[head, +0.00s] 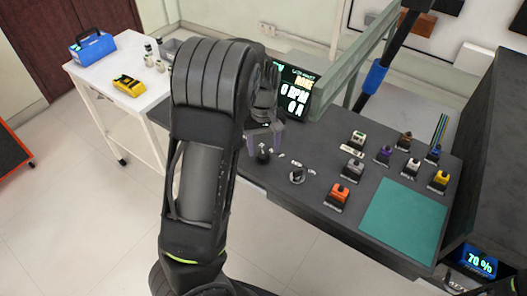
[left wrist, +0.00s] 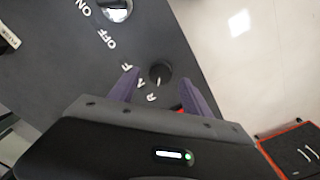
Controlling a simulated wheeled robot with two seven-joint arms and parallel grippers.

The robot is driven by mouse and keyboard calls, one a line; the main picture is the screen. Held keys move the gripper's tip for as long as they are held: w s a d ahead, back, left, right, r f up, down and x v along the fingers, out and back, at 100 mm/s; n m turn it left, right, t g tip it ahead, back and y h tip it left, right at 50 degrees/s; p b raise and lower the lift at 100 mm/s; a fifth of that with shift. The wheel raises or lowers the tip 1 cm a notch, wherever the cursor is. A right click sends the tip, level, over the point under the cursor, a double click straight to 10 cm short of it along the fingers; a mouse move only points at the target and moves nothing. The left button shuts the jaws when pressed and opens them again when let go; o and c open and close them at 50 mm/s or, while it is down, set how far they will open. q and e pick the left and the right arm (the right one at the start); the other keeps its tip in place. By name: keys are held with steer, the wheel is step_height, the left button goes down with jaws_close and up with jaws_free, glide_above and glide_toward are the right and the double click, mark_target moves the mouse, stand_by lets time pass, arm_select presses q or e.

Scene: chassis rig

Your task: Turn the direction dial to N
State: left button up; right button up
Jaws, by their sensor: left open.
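The direction dial (head: 263,156) is a small black knob at the near left part of the dark console. In the left wrist view the dial (left wrist: 160,72) has white letters F, N and R (left wrist: 139,83) beside it on the panel. Which letter it points to is too small to tell. My left gripper (head: 264,144) is over the dial with its purple fingers apart. In the left wrist view the open fingers of my left gripper (left wrist: 160,83) lie on either side of the dial; contact cannot be told. My right gripper is not in view.
An ON/OFF knob (head: 297,177) sits right of the dial. A lit screen (head: 294,98) stands behind it. Several coloured blocks on bases and a green mat (head: 403,221) occupy the console's right. A white cart (head: 145,96) with a blue toolbox (head: 92,47) stands left.

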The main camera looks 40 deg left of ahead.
mark_target(263, 157)
arm_select(q)
steer(key=shift+f, duration=1.45)
steer(key=shift+c, duration=0.6)
jaws_close()
